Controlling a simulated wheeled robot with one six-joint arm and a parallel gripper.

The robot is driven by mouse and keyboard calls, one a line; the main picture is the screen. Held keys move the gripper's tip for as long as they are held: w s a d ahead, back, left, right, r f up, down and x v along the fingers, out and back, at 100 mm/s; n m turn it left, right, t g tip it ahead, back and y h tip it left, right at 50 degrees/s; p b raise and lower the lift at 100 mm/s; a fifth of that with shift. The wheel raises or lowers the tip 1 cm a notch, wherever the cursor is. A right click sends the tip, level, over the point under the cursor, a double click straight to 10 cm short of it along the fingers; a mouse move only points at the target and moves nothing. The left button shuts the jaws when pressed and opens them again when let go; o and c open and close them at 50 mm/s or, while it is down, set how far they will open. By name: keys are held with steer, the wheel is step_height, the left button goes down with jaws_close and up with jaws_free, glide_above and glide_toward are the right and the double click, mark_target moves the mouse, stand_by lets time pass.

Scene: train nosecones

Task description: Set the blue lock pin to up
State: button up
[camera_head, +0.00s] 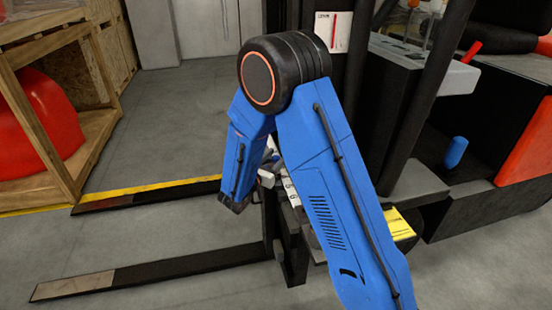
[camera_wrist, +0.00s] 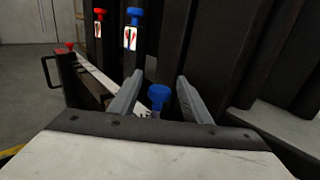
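A blue knob (camera_wrist: 158,95), which looks like the head of the blue lock pin, shows in the wrist view behind the edge of a pale plate. My gripper (camera_wrist: 160,78) is open, with one grey finger on each side of the knob. Gaps show between the knob and both fingers. The knob's lower part is hidden. A second blue knob (camera_wrist: 135,14) stands farther back above a white label with red marks. In the head view my gripper (camera_head: 267,174) is partly hidden by my blue arm, and I cannot make out the pin there.
A red knob (camera_wrist: 99,13) stands left of the far blue knob, and another red knob (camera_wrist: 68,47) is at far left near a black handle. Dark uprights (camera_wrist: 220,50) rise close on the right. Forklift forks (camera_head: 130,273) extend left over open floor. A wooden crate (camera_head: 60,120) stands at left.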

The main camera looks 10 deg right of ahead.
steer(key=v, duration=1.7)
steer(key=shift+s+a, duration=0.2)
